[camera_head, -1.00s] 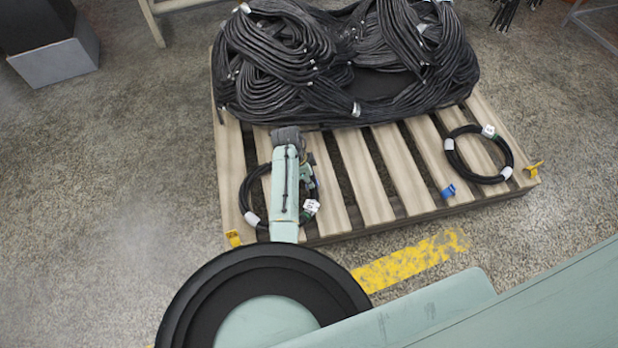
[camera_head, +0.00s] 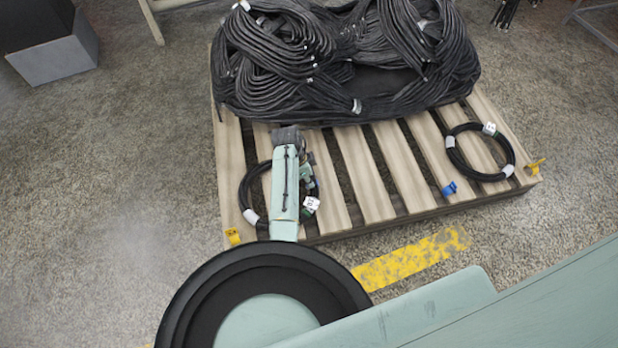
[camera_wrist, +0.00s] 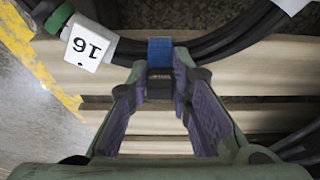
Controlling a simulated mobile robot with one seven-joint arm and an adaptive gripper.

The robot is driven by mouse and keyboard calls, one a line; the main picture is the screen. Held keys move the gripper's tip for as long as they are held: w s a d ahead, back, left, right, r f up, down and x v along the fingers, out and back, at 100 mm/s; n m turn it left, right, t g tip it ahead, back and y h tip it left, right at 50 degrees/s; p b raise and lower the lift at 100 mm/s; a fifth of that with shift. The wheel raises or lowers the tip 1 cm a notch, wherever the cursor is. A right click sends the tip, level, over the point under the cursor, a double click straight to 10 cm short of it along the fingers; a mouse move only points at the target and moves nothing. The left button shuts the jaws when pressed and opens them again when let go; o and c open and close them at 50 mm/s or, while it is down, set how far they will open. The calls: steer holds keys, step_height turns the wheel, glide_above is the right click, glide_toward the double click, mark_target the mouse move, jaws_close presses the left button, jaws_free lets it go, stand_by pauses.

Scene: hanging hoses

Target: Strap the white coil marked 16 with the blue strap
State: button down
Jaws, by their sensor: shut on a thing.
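The coil marked 16 (camera_head: 247,183) is a black hose loop at the pallet's front left, with white bands, partly hidden by my arm. Its white tag reading 16 (camera_wrist: 88,45) is upper left in the wrist view, upside down. My gripper (camera_wrist: 160,68) is at the coil's hose, its fingers closed about the blue strap (camera_wrist: 159,48). The strap crosses the hose between the fingertips; I cannot tell whether it goes all the way around. In the head view my gripper (camera_head: 307,178) is mostly hidden beside my arm.
The wooden pallet (camera_head: 363,180) carries a large black hose pile (camera_head: 300,60) at the back. A second black coil (camera_head: 453,158) lies at right, with another blue piece (camera_head: 449,189) near it. Yellow pieces sit at the pallet's front left (camera_head: 233,236) and right (camera_head: 535,167) corners.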

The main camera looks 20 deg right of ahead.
steer(key=shift+f+b, duration=0.35)
steer(key=shift+f, duration=0.2)
steer(key=c, duration=1.4)
jaws_free()
steer(key=shift+o, duration=0.2)
steer(key=v, duration=1.2)
